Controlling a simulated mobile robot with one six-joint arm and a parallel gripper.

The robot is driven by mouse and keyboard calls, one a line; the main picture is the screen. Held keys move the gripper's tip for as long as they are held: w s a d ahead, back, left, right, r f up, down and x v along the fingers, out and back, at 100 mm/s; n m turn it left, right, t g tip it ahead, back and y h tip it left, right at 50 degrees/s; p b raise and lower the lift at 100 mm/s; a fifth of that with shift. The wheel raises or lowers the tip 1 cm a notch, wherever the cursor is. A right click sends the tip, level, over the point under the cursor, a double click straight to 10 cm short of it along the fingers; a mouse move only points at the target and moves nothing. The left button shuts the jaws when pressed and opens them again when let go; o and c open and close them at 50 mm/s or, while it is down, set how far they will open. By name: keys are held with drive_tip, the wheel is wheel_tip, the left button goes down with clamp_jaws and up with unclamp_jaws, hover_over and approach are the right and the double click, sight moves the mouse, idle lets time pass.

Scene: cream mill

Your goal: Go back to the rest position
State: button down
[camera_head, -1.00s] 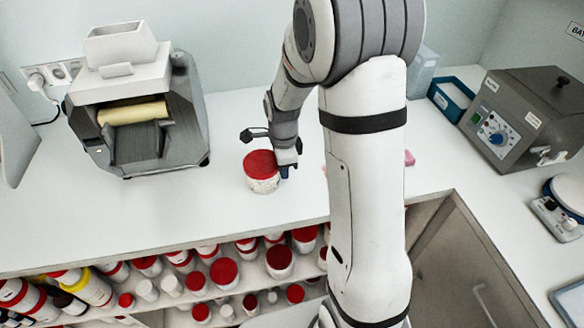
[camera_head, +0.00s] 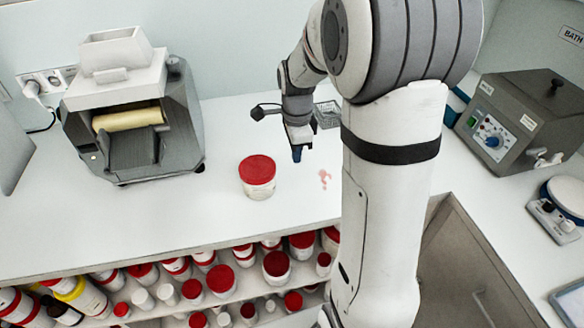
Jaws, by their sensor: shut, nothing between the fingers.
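My gripper (camera_head: 297,153) hangs above the white counter (camera_head: 225,225), pointing down, shut and empty. It is to the right of a white jar with a red lid (camera_head: 257,177) and apart from it. The jar stands upright on the counter. My arm fills the middle right of the view and hides part of the counter behind it.
A mill with a yellowish roller (camera_head: 130,118) stands at the left. A wire-like tray (camera_head: 327,114) and a pink smear (camera_head: 325,179) are near my gripper. A bath unit (camera_head: 515,122) and a scale (camera_head: 560,208) stand at the right. Red-lidded jars (camera_head: 220,279) fill the shelf below.

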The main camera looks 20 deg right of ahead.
wheel_tip(320, 180, up, 3)
drive_tip(key=s+a+r+n+t, duration=0.1)
drive_tip(key=s+a+r+n, duration=0.1)
drive_tip(key=s+n, duration=0.7)
drive_tip(key=s+a+r+n+t, duration=0.2)
drive_tip(key=s+r+n, duration=0.1)
drive_tip(key=s+n, duration=0.6)
drive_tip(key=shift+s+n, duration=0.35)
drive_tip(key=shift+n, duration=0.15)
